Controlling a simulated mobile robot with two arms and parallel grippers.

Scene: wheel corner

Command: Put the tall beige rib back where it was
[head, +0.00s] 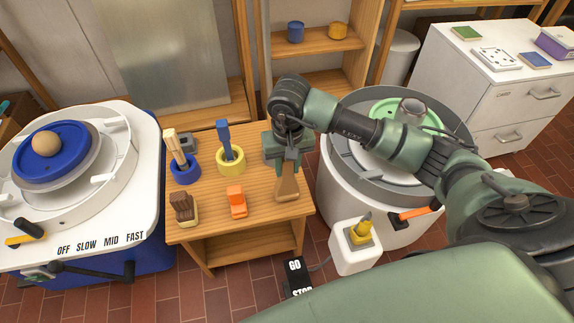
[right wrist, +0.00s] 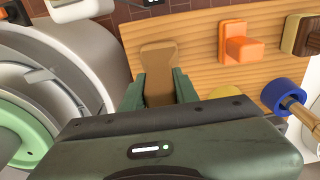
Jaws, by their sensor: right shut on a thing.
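The tall beige rib (head: 287,184) is at the right front part of the small wooden table (head: 265,217). My right gripper (head: 289,163) is over the table's right side and is shut on the rib. In the right wrist view the rib (right wrist: 158,68) shows between the two green fingers (right wrist: 160,90), with its wider end pointing away from the palm. The palm hides its near end. I cannot tell whether the rib touches the table. My left gripper is not in view.
An orange rib (head: 237,202) and a dark brown one (head: 184,208) stand left of the beige rib. A yellow cup (head: 231,166) and a blue cup (head: 186,175) hold tools behind them. Pottery wheels stand left (head: 120,195) and right (head: 375,205) of the table.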

